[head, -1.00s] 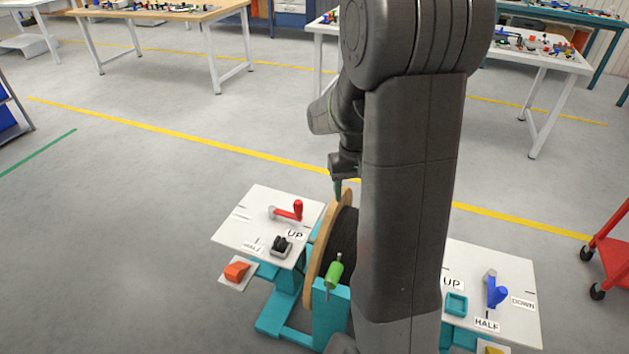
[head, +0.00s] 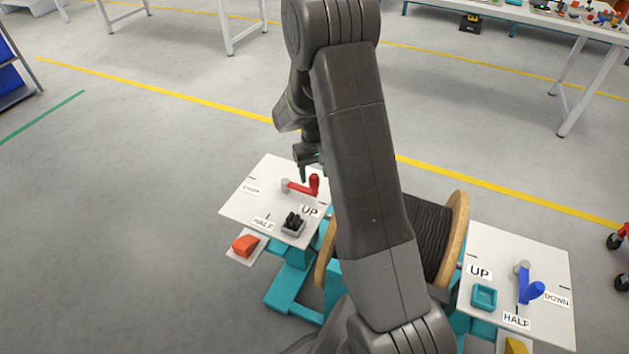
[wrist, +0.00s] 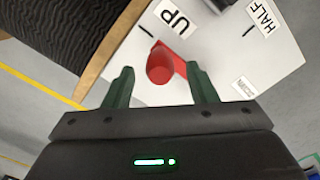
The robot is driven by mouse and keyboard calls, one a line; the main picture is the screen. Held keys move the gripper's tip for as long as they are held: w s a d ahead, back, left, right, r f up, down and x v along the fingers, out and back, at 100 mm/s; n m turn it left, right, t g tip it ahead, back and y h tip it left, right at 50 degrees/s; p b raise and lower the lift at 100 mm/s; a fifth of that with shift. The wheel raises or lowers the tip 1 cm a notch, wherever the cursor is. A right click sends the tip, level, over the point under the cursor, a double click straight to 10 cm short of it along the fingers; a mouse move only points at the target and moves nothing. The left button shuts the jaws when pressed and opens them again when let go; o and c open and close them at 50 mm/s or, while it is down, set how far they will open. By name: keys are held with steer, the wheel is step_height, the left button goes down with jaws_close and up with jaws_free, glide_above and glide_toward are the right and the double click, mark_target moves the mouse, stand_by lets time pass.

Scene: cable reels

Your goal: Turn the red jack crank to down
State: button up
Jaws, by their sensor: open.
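The red jack crank (head: 303,187) is on the left white panel (head: 240,206). Its arm runs from a grey hub toward the right, on the UP label's side, and its red knob (head: 314,183) stands up at the end. The panel carries the labels UP (head: 309,211), HALF (head: 263,223) and DOWN (head: 251,187), the last at far left. My gripper (head: 311,168) is open just above and behind the knob. In the wrist view the knob (wrist: 160,66) shows between and slightly beyond the two green fingers (wrist: 161,82), with no clear contact.
A cable reel (head: 430,235) with wooden flanges stands right of the panel, partly hidden by my arm. A second white panel with a blue crank (head: 529,287) is at the right. A black switch block (head: 293,223) and an orange part (head: 244,244) lie in front of the red crank.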

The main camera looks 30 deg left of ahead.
mark_target(314, 176)
steer(key=shift+f, duration=1.85)
jaws_close()
